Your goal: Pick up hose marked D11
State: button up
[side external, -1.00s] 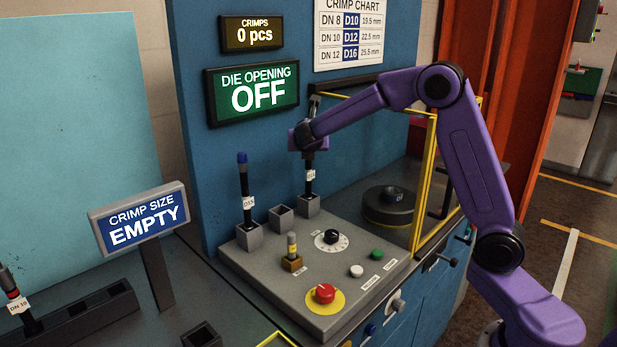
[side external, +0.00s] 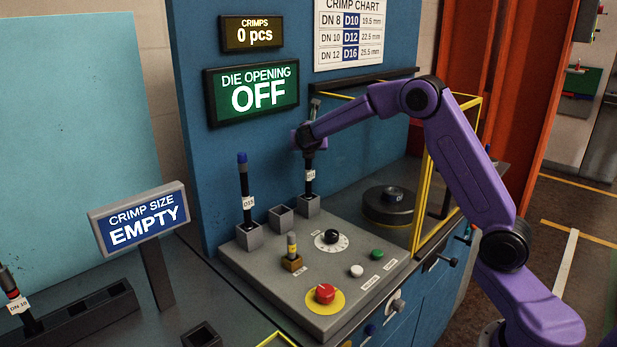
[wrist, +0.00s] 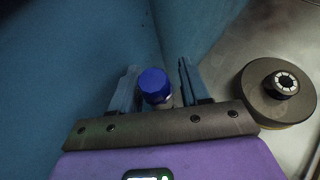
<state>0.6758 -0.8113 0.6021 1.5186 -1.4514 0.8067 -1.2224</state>
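A dark hose (side external: 309,168) with a white tag stands upright in the far grey square holder on the console; the tag is too small to read surely. My gripper (side external: 309,150) is at this hose's upper end. In the wrist view, a blue cap (wrist: 154,82) sits between the two fingers of my gripper (wrist: 157,86), with a gap on each side, so the fingers look open around it. A second dark hose (side external: 244,180) with a blue cap and white tag stands upright in the near holder; its tag is also hard to read.
An empty grey holder (side external: 281,217) stands between the two hoses. A control console (side external: 330,270) carries a red button, a dial and a small yellow-tagged piece. A round dark die (side external: 388,205) lies behind a yellow-framed guard. The blue panel (side external: 225,165) rises close behind the hoses.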

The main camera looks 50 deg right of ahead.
grip_shut()
jog(key=shift+a+r, duration=0.1)
jog(key=shift+r, duration=0.1)
